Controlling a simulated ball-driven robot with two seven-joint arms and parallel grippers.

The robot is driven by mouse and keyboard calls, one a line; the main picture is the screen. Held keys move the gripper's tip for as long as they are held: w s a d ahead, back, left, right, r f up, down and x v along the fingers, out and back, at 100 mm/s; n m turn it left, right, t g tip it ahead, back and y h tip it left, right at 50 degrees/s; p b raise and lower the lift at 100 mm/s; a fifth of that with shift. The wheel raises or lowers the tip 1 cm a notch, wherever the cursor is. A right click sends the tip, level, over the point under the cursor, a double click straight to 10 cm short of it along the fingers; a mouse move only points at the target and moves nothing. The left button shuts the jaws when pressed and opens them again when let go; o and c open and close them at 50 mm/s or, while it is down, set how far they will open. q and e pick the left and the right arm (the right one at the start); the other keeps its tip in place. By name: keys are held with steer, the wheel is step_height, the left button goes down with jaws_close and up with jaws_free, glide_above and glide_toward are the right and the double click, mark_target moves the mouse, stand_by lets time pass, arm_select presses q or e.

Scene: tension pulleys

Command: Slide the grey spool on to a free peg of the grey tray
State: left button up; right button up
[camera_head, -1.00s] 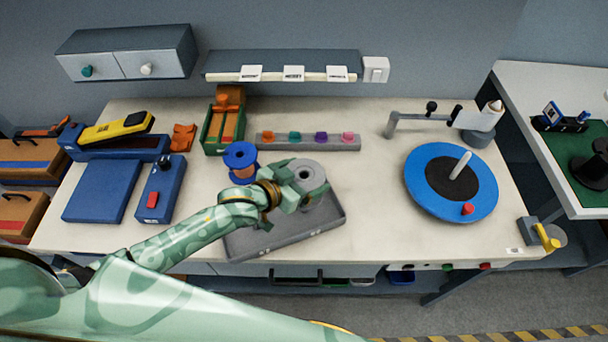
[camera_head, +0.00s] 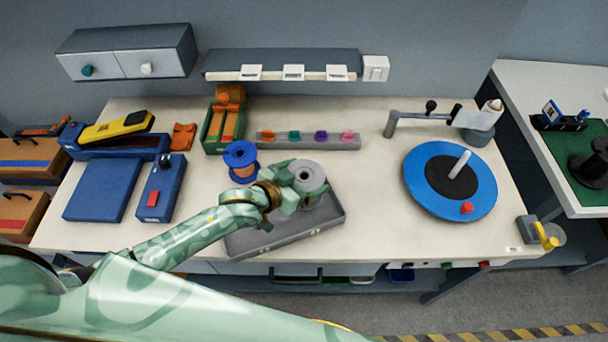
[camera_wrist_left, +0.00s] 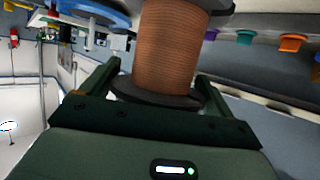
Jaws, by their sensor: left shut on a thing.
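The grey spool (camera_head: 310,172) has grey flanges, and its copper-coloured winding fills the upper middle of the left wrist view (camera_wrist_left: 170,50). My left gripper (camera_head: 296,190) is shut on it, with a finger on each side in the wrist view. In the head view the spool appears over the back right part of the grey tray (camera_head: 262,243). The tray is shallow and lies at the front of the bench. I cannot make out its pegs; the gripper and spool cover part of it. I cannot tell the spool's height above the tray. My right gripper is not in view.
A blue-flanged spool (camera_head: 240,155) stands just behind my left wrist. A rail with coloured pieces (camera_head: 310,142) lies behind the tray. A blue turntable (camera_head: 421,190) stands to the right, and a blue box with a red button (camera_head: 160,190) to the left. Bench between tray and turntable is clear.

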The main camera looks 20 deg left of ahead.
arm_select(q)
steer(key=shift+f+b, duration=0.45)
steer(key=shift+f, duration=0.55)
steer(key=shift+p, duration=0.3)
steer(key=shift+f, duration=0.2)
stand_by(0.4)
steer(key=shift+f+b, duration=0.8)
steer(key=shift+f, duration=0.55)
steer(key=shift+p, duration=0.3)
steer(key=shift+f, duration=0.2)
steer(key=shift+f+b, duration=0.95)
steer(key=shift+f, duration=0.1)
